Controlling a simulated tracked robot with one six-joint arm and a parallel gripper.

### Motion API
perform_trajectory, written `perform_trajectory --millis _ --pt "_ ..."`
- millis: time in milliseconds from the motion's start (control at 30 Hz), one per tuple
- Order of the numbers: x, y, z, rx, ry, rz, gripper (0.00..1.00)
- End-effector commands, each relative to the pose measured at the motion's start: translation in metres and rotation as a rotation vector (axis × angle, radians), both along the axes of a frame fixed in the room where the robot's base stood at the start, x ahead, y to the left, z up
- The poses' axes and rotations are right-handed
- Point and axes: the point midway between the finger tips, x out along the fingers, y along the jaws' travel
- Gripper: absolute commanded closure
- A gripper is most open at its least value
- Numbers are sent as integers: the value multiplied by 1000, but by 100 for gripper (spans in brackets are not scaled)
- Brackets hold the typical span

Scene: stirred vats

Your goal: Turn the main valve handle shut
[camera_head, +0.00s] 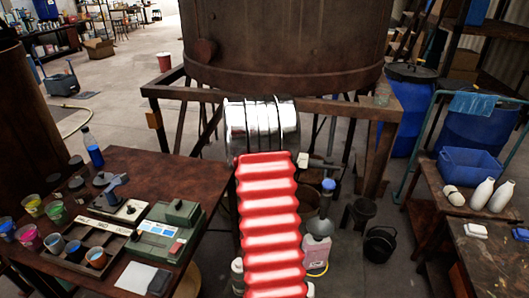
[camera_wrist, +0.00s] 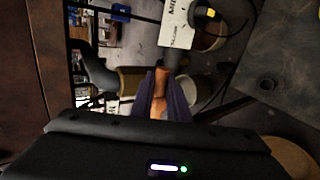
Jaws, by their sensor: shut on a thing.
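My gripper (camera_wrist: 160,88) shows in the wrist view, its dark purplish fingers closed on an orange-brown bar, the valve handle (camera_wrist: 159,106). Only a narrow strip of the handle shows between the fingers. A grey pipe fitting (camera_wrist: 171,57) stands just beyond the fingertips, with a white printed tag (camera_wrist: 177,24) by it. In the head view my red ribbed arm hides the gripper and the handle. The large rusty vat (camera_head: 290,50) stands behind the arm there. I cannot tell the handle's angle to its pipe.
The vat's rusty frame (camera_head: 180,93) is close to my arm. A brown table (camera_head: 150,168) with cups and instruments stands at left. A blue crate (camera_head: 470,165) sits farther right.

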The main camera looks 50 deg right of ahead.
Motion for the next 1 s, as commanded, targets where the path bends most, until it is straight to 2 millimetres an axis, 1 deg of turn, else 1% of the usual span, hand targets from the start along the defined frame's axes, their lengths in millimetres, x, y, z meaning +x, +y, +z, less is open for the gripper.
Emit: perform_trajectory --millis 33,267,767,800,1000 --pt "-3 -2 -2 6 -9 -5 100" --pt "-3 -1 -4 23 -47 -4 100" --pt "-3 -1 -6 30 -58 -5 100" --pt "-3 -1 -6 31 -58 -5 83" --pt "-2 0 -4 29 -59 -3 69"
